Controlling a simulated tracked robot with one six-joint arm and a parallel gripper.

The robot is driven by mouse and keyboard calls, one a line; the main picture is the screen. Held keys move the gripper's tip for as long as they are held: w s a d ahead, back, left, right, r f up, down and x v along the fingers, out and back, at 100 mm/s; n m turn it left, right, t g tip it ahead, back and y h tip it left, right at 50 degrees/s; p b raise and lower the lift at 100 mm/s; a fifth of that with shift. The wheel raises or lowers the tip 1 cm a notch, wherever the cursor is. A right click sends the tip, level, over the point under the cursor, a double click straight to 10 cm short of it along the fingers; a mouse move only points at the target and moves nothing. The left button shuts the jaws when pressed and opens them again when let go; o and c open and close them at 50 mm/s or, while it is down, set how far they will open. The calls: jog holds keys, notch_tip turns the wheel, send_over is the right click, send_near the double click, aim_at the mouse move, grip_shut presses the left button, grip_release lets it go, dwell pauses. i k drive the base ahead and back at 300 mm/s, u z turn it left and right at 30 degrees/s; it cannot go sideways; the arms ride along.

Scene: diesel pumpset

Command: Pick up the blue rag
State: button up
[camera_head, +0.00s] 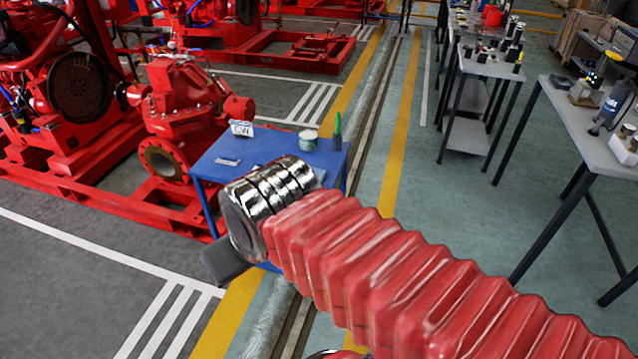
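I cannot make out a blue rag for certain. A blue table (272,147) stands beyond my arm, and a rag of the same blue would be hard to tell from its top. My red bellows-covered arm and its silver wrist cover the table's near right part. Of my gripper (226,263), only a dark grey piece shows below the wrist, in front of the table's near left side. Its fingertips and anything between them are hidden, so I cannot tell whether it is open or shut.
On the blue table are a small white labelled box (241,129), a flat pale item (228,161), a tin (308,140) and a green bottle (337,132). Red pump machinery (180,110) stands close left. A grey workbench (590,120) is at right. Floor between is clear.

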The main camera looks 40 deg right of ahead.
aim_at(321, 173)
jog(key=z, duration=0.35)
jog(key=i, duration=1.5)
